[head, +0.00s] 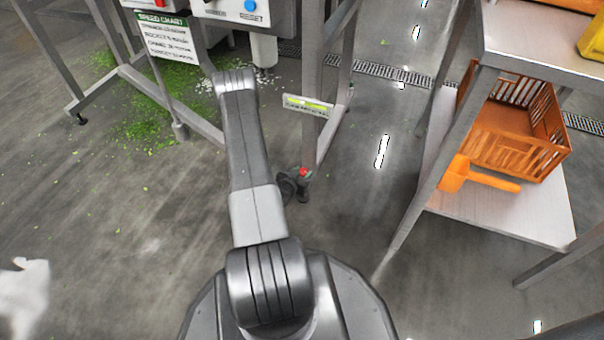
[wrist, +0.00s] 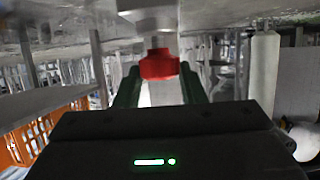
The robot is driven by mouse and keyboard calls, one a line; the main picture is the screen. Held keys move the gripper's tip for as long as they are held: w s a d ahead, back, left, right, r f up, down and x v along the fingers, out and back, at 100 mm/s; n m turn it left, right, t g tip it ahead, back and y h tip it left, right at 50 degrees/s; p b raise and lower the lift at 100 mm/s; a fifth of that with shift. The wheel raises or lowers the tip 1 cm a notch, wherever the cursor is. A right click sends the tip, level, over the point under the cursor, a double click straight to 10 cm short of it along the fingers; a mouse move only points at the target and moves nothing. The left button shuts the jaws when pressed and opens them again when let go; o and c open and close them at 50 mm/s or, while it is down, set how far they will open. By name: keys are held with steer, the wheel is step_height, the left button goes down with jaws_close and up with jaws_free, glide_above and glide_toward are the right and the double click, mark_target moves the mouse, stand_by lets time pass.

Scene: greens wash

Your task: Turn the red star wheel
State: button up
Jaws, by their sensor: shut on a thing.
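The red star wheel (wrist: 159,65) shows in the wrist view at the upper middle, just below a pale round fitting (wrist: 152,15). My gripper (wrist: 160,74) has its two dark green fingers on either side of the wheel and is shut on it. The wheel's lobes are partly hidden and its turn angle is hard to read. In the head view my arm hides much of the middle. A small red spot (head: 304,172) shows there beside a dark part near a steel leg; I cannot tell whether it is the wheel.
A steel shelf stands at the right with an orange crate (head: 516,129) and an orange scoop (head: 477,178) on its lower board (head: 500,213). A speed chart sign (head: 169,40) stands at the upper left. Green scraps (head: 150,127) litter the floor. Open floor lies at the left.

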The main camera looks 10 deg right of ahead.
steer(key=m+g+h, duration=0.3)
steer(key=m, duration=0.1)
steer(key=shift+w+a, duration=0.25)
steer(key=m+g+h, duration=0.1)
steer(key=m+g, duration=0.2)
steer(key=g, duration=0.1)
steer(key=shift+w+m+g+h, duration=0.2)
steer(key=shift+m+g+h, duration=0.1)
steer(key=shift+m+h, duration=0.1)
steer(key=m+g, duration=0.4)
steer(key=g, duration=0.1)
steer(key=shift+w, duration=0.3)
steer(key=shift+w+m+g+y, duration=0.15)
steer(key=shift+m+g+y, duration=0.55)
steer(key=shift+m+g, duration=1.3)
steer(key=o, duration=1)
steer(key=shift+r, duration=0.1)
